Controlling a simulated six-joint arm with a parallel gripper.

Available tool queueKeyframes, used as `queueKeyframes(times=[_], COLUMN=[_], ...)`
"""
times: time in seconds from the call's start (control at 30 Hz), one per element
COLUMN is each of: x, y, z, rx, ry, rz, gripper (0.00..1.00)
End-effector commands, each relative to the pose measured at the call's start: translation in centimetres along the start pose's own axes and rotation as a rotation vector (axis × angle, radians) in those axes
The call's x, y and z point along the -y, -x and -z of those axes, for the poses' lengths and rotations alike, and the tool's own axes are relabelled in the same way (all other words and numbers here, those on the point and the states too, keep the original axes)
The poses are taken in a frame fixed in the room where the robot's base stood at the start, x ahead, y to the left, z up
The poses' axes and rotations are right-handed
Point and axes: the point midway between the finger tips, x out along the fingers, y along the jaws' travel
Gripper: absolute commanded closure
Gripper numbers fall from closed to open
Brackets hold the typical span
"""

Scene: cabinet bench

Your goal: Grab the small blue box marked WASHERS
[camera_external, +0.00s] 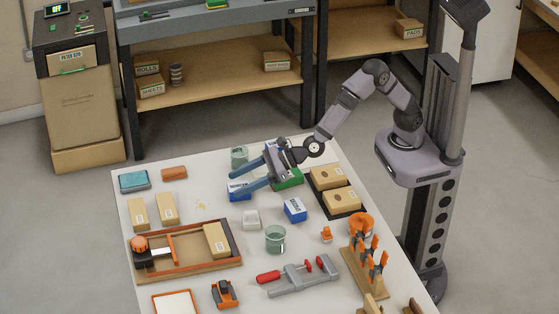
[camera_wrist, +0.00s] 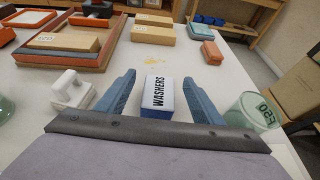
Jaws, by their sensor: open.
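The small blue box marked WASHERS (camera_wrist: 158,92) lies on the white table, its white label face with black lettering showing in the wrist view. My gripper (camera_wrist: 159,77) is open, with one blue-grey finger on each side of the box and a visible gap on both sides. In the external view the box (camera_external: 239,186) shows partly between the fingers of my gripper (camera_external: 235,183). I cannot tell how high the fingers are above the table.
A second blue-and-white box (camera_external: 295,209) stands to the right. A white block-like item (camera_wrist: 72,90) lies left of the fingers, and a clear glass (camera_wrist: 252,112) stands close on the right.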

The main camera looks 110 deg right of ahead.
Motion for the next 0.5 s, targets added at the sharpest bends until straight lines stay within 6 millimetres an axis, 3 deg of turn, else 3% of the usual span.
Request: queueKeyframes(times=[0.5], x=[0.0], y=[-2.2], z=[0.2], rx=[0.001], ry=[-0.001], rz=[-0.001], gripper=[0.39])
